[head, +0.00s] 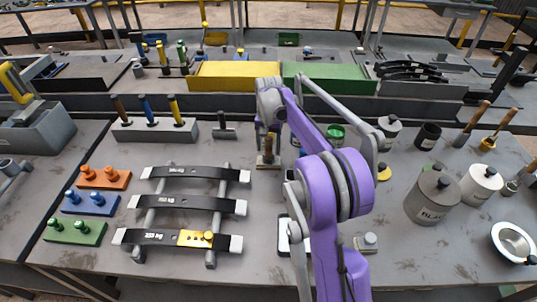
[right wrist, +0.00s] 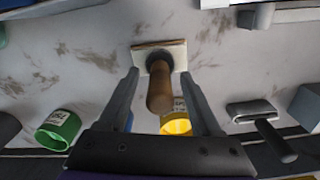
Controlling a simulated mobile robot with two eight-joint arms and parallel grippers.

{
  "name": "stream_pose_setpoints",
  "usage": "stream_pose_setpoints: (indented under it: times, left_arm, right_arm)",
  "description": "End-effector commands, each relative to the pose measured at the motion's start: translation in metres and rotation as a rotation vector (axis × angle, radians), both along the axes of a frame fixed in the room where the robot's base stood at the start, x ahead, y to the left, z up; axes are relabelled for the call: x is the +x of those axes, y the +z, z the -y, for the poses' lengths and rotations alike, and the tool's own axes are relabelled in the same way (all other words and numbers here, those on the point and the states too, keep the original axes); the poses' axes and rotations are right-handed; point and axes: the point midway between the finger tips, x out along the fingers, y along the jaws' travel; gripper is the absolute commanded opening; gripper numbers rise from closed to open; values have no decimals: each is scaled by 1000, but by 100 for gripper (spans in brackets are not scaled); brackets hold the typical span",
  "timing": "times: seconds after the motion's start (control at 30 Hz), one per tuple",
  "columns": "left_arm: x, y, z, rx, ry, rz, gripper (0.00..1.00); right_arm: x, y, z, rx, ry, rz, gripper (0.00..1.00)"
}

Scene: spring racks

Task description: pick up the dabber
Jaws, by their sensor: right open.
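The dabber (head: 268,160) stands upright on the grey table, left of my right arm in the head view. It has a brown wooden handle and a pale square pad. In the right wrist view the dabber (right wrist: 160,88) shows with its handle pointing toward the camera. My right gripper (right wrist: 159,74) is open, with one finger on each side of the handle and gaps visible. In the head view my right gripper (head: 270,125) is above the dabber, and the arm partly hides that area. My left gripper is not in view.
A rack with black leaf springs (head: 195,173) lies left. A grey block with coloured-handled tools (head: 155,130) and a flat-based tool (head: 224,132) stand behind. A yellow cup (right wrist: 176,124) and a green cup (right wrist: 58,130) are near the gripper. A labelled canister (head: 433,198) stands right.

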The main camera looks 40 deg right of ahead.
Motion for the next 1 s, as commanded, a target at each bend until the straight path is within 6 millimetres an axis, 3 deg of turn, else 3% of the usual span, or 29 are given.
stream_pose_setpoints:
  times: [0.1, 0.37, 0.73, 1.0]
  left_arm:
    - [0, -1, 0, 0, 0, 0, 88]
    - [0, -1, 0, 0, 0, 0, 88]
    - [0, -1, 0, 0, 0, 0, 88]
    - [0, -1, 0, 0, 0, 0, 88]
  right_arm:
    - [0, -12, 0, 0, 0, 0, 66]
    - [0, -13, 0, 0, 0, 0, 66]
    - [0, -13, 0, 0, 0, 0, 0]
    - [0, -13, 0, 0, 0, 0, 0]
